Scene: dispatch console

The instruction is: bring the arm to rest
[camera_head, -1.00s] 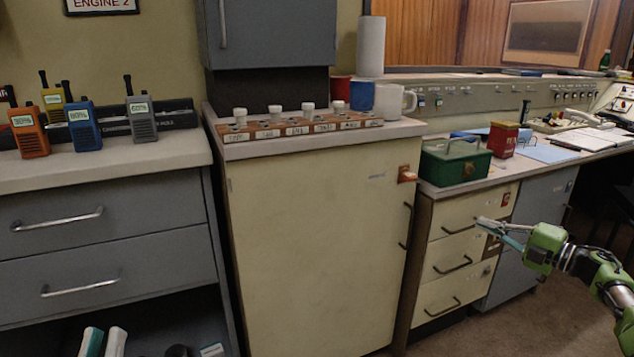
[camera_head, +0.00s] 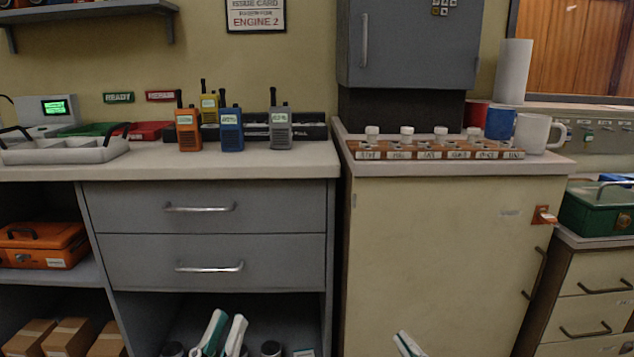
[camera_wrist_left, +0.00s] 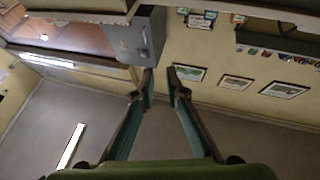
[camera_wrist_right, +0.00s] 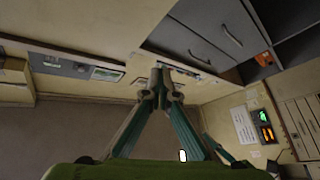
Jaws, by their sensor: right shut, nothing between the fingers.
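My left gripper (camera_head: 229,315) shows at the bottom of the head view, in front of the open shelf under the grey drawers. Its two fingers stand apart with nothing between them, and the left wrist view shows a gap between the tips (camera_wrist_left: 161,78). My right gripper (camera_head: 401,335) shows only by its tips at the bottom edge of the head view, in front of the cream cabinet. In the right wrist view its fingertips (camera_wrist_right: 160,76) are together and empty. The arms themselves are out of the head view.
The grey drawer unit (camera_head: 205,250) carries several radios, the orange one (camera_head: 188,130) among them. The cream cabinet (camera_head: 440,260) carries a labelled rack (camera_head: 440,153) and mugs. A green box (camera_head: 598,210) stands at the right. An orange case (camera_head: 45,247) sits on a left shelf.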

